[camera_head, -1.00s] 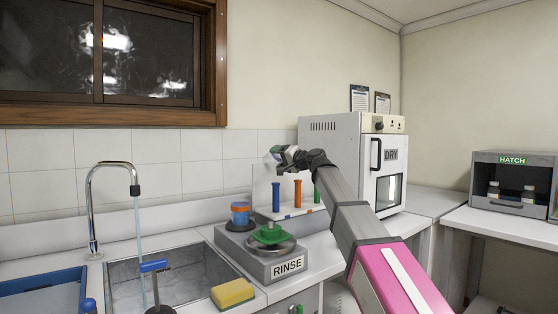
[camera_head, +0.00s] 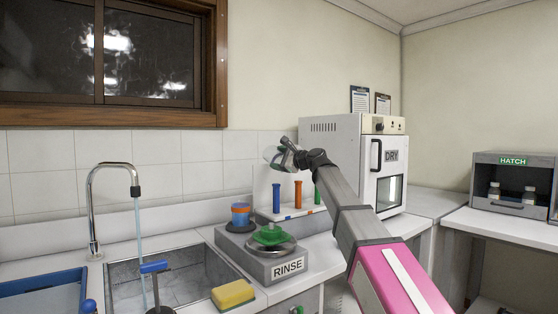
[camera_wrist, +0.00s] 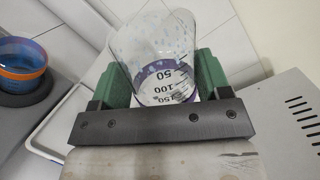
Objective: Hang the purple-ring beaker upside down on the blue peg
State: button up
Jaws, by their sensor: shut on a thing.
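My gripper (camera_wrist: 152,88) is shut on the purple-ring beaker (camera_wrist: 150,45), a clear glass with a purple band and black volume marks. In the head view my gripper (camera_head: 283,154) holds the beaker (camera_head: 273,157) in the air, tilted, above the peg rack. The blue peg (camera_head: 276,198) stands upright at the rack's left, below the beaker and apart from it. Its top is visible.
An orange peg (camera_head: 298,194) and a green peg (camera_head: 317,194) stand right of the blue one. The DRY oven (camera_head: 340,135) stands close right of the rack. The tap (camera_head: 110,164) runs at left.

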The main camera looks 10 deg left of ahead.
aim_at(278, 194)
jog(key=m, duration=0.5)
jog(key=shift+m, duration=0.3)
jog(key=m, duration=0.5)
jog(key=shift+w+d+r, duration=0.1)
jog(key=shift+w, duration=0.05)
jog(key=shift+m, duration=0.4)
jog(key=shift+f, duration=6.85)
jog(key=shift+f, duration=0.45)
